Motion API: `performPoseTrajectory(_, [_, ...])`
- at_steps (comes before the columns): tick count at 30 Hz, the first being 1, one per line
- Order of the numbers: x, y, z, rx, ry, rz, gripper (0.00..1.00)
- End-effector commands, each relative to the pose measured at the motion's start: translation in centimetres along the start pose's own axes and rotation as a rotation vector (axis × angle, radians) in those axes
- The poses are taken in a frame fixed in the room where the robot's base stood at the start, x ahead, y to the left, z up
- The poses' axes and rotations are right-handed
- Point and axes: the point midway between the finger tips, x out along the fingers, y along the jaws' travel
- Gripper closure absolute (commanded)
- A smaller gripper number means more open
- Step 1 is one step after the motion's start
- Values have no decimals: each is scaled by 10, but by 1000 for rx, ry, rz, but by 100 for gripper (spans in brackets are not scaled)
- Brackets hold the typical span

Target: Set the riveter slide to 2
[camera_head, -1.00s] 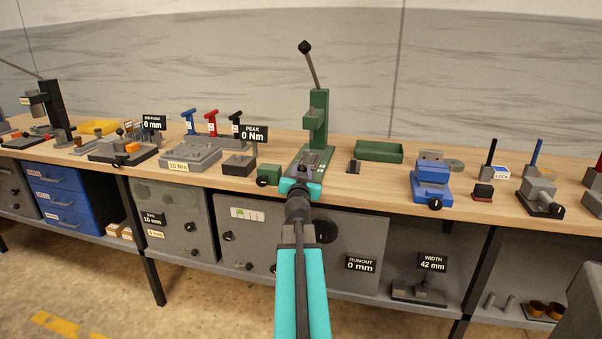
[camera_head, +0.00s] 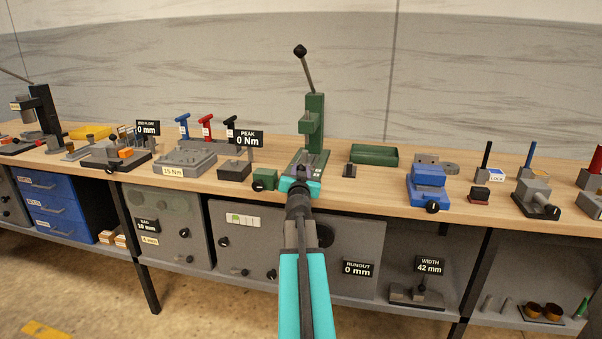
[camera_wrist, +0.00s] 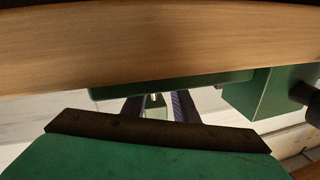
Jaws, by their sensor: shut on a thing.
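The green riveter (camera_head: 314,112) stands upright on the bench, with a black-knobbed lever leaning up to the left. Its green base reaches toward the front edge. My gripper (camera_head: 299,181) is at the front of this base, and its teal body covers part of it. In the wrist view my two dark fingers (camera_wrist: 158,106) are close around a small green and pale piece (camera_wrist: 154,112), which seems to be the riveter's slide. Its scale and numbers are not readable, so I cannot tell its setting.
A green block with a black knob (camera_head: 265,179) sits just left of the riveter base; it also shows in the wrist view (camera_wrist: 264,95). A small dark block (camera_head: 350,171) and a green tray (camera_head: 374,154) are to the right. A blue device (camera_head: 428,181) stands further right.

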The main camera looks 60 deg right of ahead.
Motion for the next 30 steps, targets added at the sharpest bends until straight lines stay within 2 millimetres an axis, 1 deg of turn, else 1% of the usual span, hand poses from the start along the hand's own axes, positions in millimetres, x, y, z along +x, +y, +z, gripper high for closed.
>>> performPoseTrajectory(1, [2,4,-2,-1,1,7,100])
performPoseTrajectory(4, [2,3,-2,-1,1,6,100])
performPoseTrajectory(5, [2,2,-2,-1,1,6,69])
performPoseTrajectory(7, [2,1,-2,-1,0,4,57])
performPoseTrajectory(8, [2,0,-2,-1,0,3,56])
performPoseTrajectory(20, [-3,-6,1,-1,-1,-4,56])
performPoseTrajectory(26, [-13,-10,2,-1,-1,-5,56])
performPoseTrajectory(30, [-26,-15,4,0,-1,-6,56])
